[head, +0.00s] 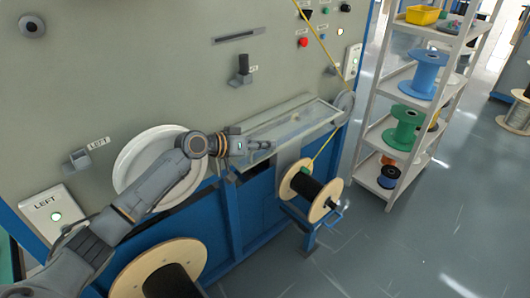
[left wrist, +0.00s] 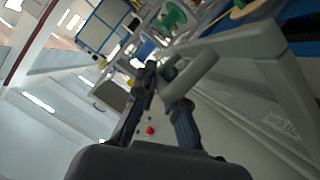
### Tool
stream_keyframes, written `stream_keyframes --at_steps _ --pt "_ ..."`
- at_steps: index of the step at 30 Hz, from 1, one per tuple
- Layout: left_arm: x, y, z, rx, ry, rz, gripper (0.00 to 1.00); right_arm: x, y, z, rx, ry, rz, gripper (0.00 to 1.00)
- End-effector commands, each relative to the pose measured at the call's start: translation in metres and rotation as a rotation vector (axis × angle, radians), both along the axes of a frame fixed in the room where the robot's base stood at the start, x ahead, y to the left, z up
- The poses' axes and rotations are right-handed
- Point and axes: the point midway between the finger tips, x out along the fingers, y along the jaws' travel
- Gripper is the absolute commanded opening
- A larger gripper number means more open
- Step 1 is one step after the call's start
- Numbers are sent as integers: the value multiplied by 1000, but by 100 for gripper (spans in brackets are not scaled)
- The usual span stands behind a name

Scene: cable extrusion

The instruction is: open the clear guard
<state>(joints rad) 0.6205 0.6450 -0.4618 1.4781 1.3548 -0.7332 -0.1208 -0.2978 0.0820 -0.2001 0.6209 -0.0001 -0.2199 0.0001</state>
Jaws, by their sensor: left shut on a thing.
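The clear guard (head: 305,122) is a long see-through cover with a pale frame on the front of the machine, right of the white round disc. My left gripper (head: 258,146) reaches in from the left and is at the guard's near left end. In the left wrist view, my left gripper (left wrist: 163,90) has its dark fingers shut on a grey bar handle (left wrist: 198,72). The handle stands beside a broad grey surface with a label too blurred to read. The fingers hide part of the handle. My right gripper is not in view.
A black-wound spool (head: 308,192) sits on a stand below the guard, with a yellow cable (head: 324,147) running down to it. A shelf rack (head: 390,104) with coloured spools stands right. A large wooden-flanged spool (head: 130,279) is below my arm. Floor at right is clear.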

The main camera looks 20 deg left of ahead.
Motion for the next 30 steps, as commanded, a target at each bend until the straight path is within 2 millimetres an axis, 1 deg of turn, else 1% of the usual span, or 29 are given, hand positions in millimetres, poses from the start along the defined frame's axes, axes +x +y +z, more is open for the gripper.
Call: stream_keyframes --at_steps 1,7,13,25,26,27,28,29,30 --pt "2 0 9 -4 -13 2 0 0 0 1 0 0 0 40" --pt "4 4 19 -3 -16 3 0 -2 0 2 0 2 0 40" --pt "5 5 22 -3 -17 3 0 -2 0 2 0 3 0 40" --pt "6 6 23 -3 -18 4 0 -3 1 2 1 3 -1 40" --pt "6 6 22 -3 -18 4 17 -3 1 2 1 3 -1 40" --pt "6 6 22 -2 -17 4 25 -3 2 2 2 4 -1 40" --pt "5 6 22 -2 -16 4 31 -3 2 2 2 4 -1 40" --pt "5 6 21 -1 -15 3 34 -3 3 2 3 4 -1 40" --pt "5 6 21 -1 -14 4 34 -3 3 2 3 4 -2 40"
